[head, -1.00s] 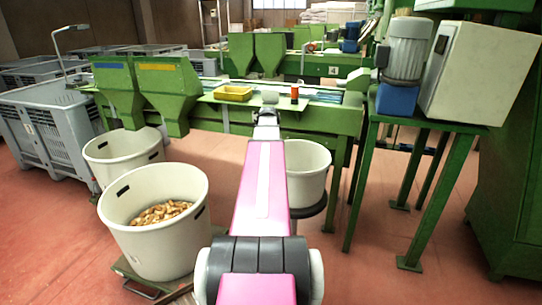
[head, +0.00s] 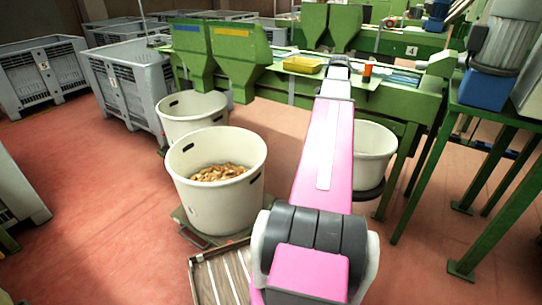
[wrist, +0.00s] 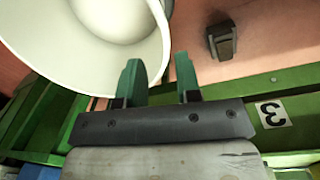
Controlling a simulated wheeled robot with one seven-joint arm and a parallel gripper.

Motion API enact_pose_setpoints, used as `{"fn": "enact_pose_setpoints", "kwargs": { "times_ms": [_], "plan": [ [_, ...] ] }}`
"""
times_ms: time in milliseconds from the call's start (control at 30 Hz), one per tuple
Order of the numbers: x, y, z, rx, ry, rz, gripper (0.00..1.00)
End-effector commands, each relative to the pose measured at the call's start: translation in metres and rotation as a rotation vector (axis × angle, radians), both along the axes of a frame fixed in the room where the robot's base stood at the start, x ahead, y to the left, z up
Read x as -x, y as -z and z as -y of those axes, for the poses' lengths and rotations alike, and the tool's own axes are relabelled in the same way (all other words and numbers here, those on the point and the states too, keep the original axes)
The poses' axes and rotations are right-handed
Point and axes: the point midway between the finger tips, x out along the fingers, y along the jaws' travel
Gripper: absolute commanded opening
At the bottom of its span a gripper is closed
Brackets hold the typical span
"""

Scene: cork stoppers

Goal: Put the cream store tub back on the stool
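A cream tub (head: 372,153) stands on a dark round stool seat (head: 373,194), just right of my arm in the head view. My arm hides its left side. My gripper (head: 340,62) is at the far end of the arm in the head view, too small there to read. In the wrist view a cream tub (wrist: 60,45) fills the upper left. My gripper (wrist: 160,78) shows its two green fingers apart, with a gap between them. The left finger overlaps the tub's edge; whether it touches cannot be told.
Two more cream tubs stand left of my arm: one with corks (head: 215,205) on a green base, one behind it (head: 192,115). A green bench (head: 300,92) holds a yellow tray (head: 302,65) and an orange can (head: 367,70). A green-legged stand (head: 480,112) is right. Floor is open at left.

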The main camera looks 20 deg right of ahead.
Motion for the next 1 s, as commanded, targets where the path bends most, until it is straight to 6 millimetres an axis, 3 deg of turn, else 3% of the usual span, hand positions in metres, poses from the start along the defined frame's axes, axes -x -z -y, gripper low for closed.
{"fn": "enact_pose_setpoints", "kwargs": {
  "times_ms": [167, 533, 767, 1000],
  "plan": [
    [-0.01, 0.023, -0.035, -0.005, -0.081, 0.001, 0.32],
    [-0.034, 0.11, -0.177, -0.021, -0.432, 0.015, 0.32],
    [-0.029, 0.158, -0.266, -0.031, -0.652, 0.022, 0.32],
    [-0.009, 0.202, -0.352, -0.042, -0.88, 0.031, 0.32]
  ]
}}
